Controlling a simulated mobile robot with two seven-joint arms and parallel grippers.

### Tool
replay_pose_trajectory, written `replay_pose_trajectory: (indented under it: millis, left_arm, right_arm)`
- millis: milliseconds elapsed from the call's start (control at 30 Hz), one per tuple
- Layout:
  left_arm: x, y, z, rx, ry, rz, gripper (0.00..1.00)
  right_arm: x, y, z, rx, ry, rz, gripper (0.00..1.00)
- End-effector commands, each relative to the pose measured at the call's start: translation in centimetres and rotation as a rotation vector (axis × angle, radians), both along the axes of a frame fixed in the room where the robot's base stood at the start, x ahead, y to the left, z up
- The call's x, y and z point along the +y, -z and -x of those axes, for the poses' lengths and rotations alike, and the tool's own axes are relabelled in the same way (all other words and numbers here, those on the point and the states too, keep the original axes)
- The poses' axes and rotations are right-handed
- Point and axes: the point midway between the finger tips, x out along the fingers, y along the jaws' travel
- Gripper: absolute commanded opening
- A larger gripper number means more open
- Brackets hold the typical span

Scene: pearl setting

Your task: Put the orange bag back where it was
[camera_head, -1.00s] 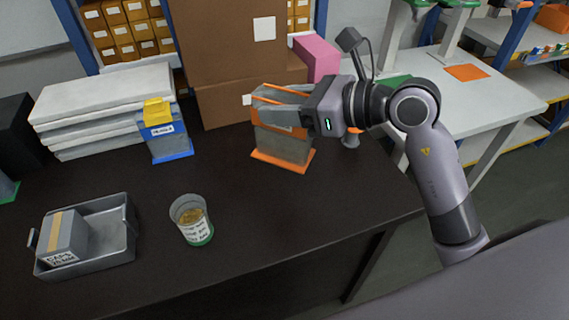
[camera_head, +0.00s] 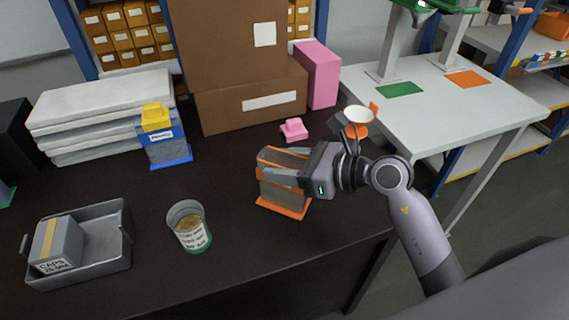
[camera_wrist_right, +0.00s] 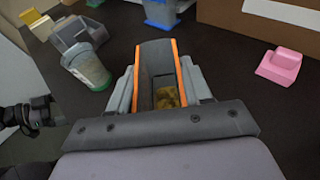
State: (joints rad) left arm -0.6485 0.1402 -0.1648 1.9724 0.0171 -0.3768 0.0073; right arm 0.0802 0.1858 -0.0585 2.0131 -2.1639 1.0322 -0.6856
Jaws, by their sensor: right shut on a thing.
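The orange bag (camera_head: 284,192) is a grey, see-through holder with orange top edges and an orange base. My right gripper (camera_head: 282,168) is shut on it near the top, one finger on each side. The bag is upright over the dark table, right of the glass cup; I cannot tell whether its base touches the table. In the right wrist view the bag (camera_wrist_right: 158,58) is between the fingers (camera_wrist_right: 160,85), its top open and brownish contents inside. My left gripper is not in the head view.
A labelled cup (camera_head: 189,228) and a grey tray (camera_head: 105,262) with a box stand left. A blue bag with a yellow top (camera_head: 163,140) stands behind. A small pink item (camera_head: 293,130) lies before the cartons (camera_head: 250,100). A white table (camera_head: 450,105) has green (camera_head: 400,90) and orange (camera_head: 467,79) patches.

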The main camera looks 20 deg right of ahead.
Motion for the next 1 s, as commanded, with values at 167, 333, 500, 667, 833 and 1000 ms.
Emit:
replay_pose_trajectory:
  millis: [167, 333, 500, 667, 833, 1000]
  left_arm:
    - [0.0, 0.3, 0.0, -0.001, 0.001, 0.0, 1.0]
    - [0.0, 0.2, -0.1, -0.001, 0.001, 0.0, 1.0]
    - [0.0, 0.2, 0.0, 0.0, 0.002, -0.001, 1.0]
    - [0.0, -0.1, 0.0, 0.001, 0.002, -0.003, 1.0]
    - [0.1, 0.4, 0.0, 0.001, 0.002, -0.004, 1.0]
    - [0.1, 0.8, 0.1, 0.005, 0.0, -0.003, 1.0]
  right_arm:
    - [0.0, 0.3, 0.0, -0.001, 0.0, 0.0, 0.0]
    - [0.0, 0.3, 0.0, 0.0, -0.001, 0.0, 0.74]
    - [0.0, 0.3, 0.0, 0.0, -0.001, 0.0, 0.74]
    - [0.0, -0.3, 0.0, -0.001, 0.0, -0.001, 0.74]
    - [-2.0, -0.7, 1.8, -0.001, 0.0, 0.005, 0.74]
    - [-4.7, -1.8, 4.4, 0.0, -0.001, 0.007, 0.74]
